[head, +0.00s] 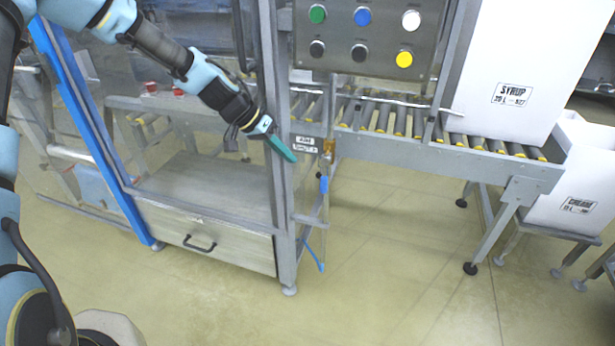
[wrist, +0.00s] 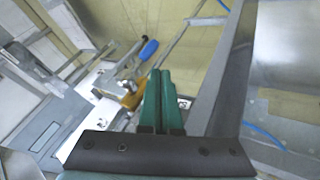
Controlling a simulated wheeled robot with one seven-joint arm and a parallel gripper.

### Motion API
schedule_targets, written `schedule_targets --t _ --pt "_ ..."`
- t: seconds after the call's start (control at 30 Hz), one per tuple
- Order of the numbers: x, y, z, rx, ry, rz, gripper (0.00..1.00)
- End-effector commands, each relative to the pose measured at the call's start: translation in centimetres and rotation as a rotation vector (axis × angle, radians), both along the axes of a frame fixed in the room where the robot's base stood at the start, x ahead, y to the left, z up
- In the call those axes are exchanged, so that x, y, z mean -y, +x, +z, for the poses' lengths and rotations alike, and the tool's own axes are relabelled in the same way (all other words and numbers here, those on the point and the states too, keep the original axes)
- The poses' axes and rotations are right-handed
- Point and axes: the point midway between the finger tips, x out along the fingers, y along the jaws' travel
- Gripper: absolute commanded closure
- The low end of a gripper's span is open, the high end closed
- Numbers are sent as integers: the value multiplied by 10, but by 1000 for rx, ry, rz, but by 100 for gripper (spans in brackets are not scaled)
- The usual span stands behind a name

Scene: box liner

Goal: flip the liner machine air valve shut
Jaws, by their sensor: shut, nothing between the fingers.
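The air valve has a brass body (head: 328,147) on the side of the machine's post, right of a small white label. Its blue lever (head: 323,184) hangs below the brass body. In the wrist view the brass body (wrist: 130,97) is just left of my fingers, and the blue lever (wrist: 149,49) shows beyond it. My gripper (head: 290,157) has green fingers, shut and empty, in front of the post to the left of the valve. The shut fingers also show in the wrist view (wrist: 164,78). They appear apart from the lever, though the exact gap is hard to tell.
A grey upright post (head: 283,200) stands beside the valve. A button panel (head: 367,38) is above, and a roller conveyor (head: 440,142) runs right with a white syrup box (head: 515,65). A blue hose (head: 314,255) hangs below the valve. The floor in front is clear.

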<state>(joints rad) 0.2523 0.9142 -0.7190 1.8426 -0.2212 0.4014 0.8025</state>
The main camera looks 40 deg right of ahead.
Motion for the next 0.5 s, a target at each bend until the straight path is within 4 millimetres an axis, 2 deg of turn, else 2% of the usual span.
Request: schedule_targets --t 0.23,0.5 --pt "6 -4 -9 -2 1 -1 100" --pt "30 -19 -46 -2 3 -1 100"
